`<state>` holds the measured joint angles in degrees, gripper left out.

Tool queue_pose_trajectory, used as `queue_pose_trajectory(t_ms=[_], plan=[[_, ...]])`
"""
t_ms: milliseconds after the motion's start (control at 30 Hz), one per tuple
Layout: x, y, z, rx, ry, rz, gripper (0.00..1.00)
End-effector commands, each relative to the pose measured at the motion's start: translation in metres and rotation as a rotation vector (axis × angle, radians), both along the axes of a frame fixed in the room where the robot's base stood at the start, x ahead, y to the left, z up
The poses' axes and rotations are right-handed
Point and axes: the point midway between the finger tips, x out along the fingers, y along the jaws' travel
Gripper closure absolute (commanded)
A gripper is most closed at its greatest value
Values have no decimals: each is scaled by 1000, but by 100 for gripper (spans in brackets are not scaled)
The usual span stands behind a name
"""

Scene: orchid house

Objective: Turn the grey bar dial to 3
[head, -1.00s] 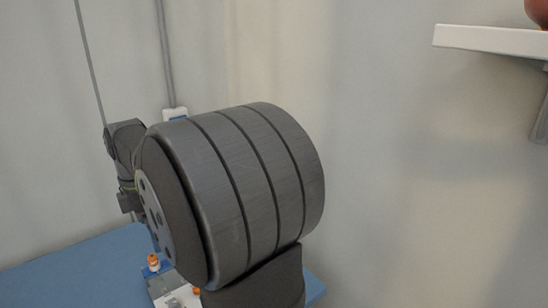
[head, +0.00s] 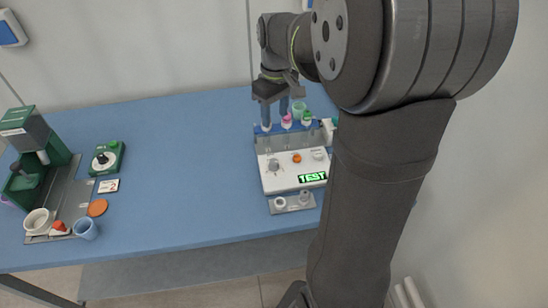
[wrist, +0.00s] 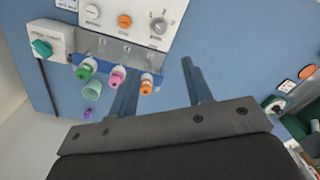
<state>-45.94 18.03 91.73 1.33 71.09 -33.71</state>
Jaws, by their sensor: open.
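A grey dial (head: 273,166) sits on the left of a white sloped panel (head: 290,181) on the blue table. It also shows in the wrist view (wrist: 159,25), with small marks around it that are too small to read; its setting cannot be told. An orange button (head: 297,158) and a pale knob (head: 318,154) sit to its right in the head view. My gripper (head: 275,104) is open and empty, above and behind the panel, apart from the dial. Both of its fingers show in the wrist view (wrist: 159,66), reaching toward the panel.
A rack holds capped tubes, including pink (head: 287,121) and green (head: 307,116), behind the panel near my fingers. A lit display (head: 312,177) reads TEST. A green box with a round dial (head: 107,158) and a green machine (head: 38,145) stand left. The middle table (head: 190,160) is clear.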

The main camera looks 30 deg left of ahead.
Motion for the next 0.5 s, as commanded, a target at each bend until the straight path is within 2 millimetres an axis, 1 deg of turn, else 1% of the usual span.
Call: queue_pose_trajectory(t_ms=[133,233,367,500], plan=[[0,0,-9,0,1,-25,54],[-1,0,-23,-2,2,-24,54],[-2,0,-49,-4,4,-23,54],[-3,0,-80,-4,4,-22,54]])
